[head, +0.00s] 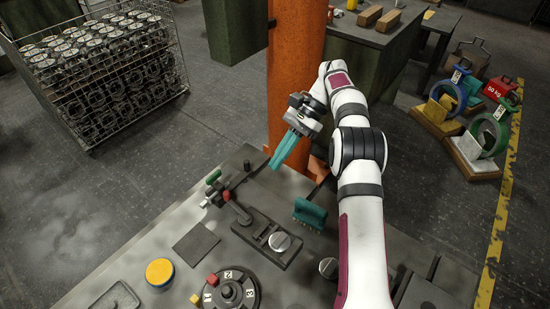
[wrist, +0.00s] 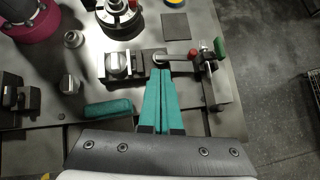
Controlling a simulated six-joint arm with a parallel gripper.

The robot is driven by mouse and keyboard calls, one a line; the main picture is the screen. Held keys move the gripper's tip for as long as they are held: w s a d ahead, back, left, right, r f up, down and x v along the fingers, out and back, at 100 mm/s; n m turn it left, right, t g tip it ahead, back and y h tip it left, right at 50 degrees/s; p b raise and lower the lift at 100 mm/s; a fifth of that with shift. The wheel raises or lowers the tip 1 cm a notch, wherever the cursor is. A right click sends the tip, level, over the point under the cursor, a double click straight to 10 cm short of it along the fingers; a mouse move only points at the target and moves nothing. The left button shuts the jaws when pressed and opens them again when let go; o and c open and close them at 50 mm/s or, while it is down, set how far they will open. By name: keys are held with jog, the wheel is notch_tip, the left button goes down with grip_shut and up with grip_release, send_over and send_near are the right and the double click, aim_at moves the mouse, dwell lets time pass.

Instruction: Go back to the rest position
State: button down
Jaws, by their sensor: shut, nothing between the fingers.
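My gripper (head: 284,149) has two long teal fingers pressed together, empty. In the head view it hangs in the air over the far edge of the grey workbench (head: 130,270), in front of the orange column. In the wrist view the gripper (wrist: 162,74) points at the bench top, and its closed tips lie in line with a clamp fixture. Nothing shows between the fingers. My white arm reaches up from the lower right of the head view.
The bench holds a clamp fixture with a red-knobbed lever (head: 238,210), a teal brush-like block (head: 310,213), a numbered dial (head: 230,292), a yellow-topped round tin (head: 160,272) and a dark square plate (head: 196,244). The orange column (head: 297,80) stands close behind. A wire crate of castings (head: 182,75) is at left.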

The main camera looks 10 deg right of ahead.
jog(key=s+a+r+n+t+h, duration=0.1)
jog(key=s+r+n+h, duration=0.1)
jog(key=s+r, duration=0.45)
jog(key=s+r+n+t+h, duration=0.15)
jog(key=s+r, duration=0.25)
jog(key=s, duration=0.6)
jog(key=s+f+n+t+h, duration=0.1)
jog(key=s+f, duration=0.2)
jog(key=s, duration=0.5)
jog(key=s+f+n+t+h, duration=0.1)
jog(key=s+f, duration=0.1)
jog(key=s, duration=0.6)
jog(key=shift+s+d+f, duration=0.25)
jog(key=shift+s+f, duration=0.1)
jog(key=shift+f, duration=0.05)
